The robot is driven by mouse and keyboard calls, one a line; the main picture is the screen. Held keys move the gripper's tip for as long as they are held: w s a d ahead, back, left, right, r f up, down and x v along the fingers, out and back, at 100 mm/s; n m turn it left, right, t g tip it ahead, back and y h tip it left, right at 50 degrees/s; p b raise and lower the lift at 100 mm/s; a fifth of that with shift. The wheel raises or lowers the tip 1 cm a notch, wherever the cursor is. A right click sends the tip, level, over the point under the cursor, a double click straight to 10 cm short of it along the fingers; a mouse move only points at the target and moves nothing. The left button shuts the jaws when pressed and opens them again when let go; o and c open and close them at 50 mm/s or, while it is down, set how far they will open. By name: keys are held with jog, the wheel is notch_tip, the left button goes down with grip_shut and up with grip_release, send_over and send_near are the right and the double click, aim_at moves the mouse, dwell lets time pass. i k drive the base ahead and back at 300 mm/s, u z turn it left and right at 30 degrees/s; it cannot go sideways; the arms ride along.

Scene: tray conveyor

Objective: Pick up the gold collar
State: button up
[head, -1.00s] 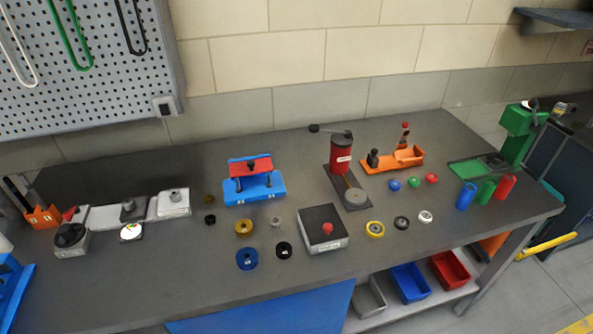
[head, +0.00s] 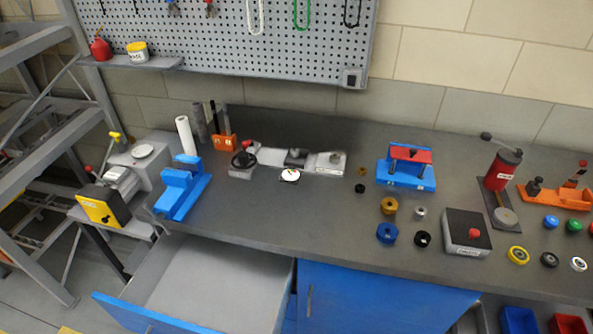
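The gold collar (head: 389,206), a short ring with a dark hole in its top, stands on the dark bench top in the head view, right of centre. It is behind a blue collar (head: 387,233) and left of a small silver part (head: 420,213). A black collar (head: 423,239) stands in front of the silver part. A much smaller brownish part (head: 362,171) lies behind the gold collar. Nothing covers the gold collar. My gripper is not in view.
A blue fixture with a red top (head: 406,168) stands behind the collar. A grey box with a red button (head: 466,232) stands to its right, with a yellow ring (head: 517,255) beyond. A drawer (head: 215,285) stands open at front left. Bench left of the collars is clear.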

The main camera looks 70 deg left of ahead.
aim_at(361, 170)
jog(key=u, duration=1.75)
jog(key=i, duration=1)
jog(key=u, duration=0.05)
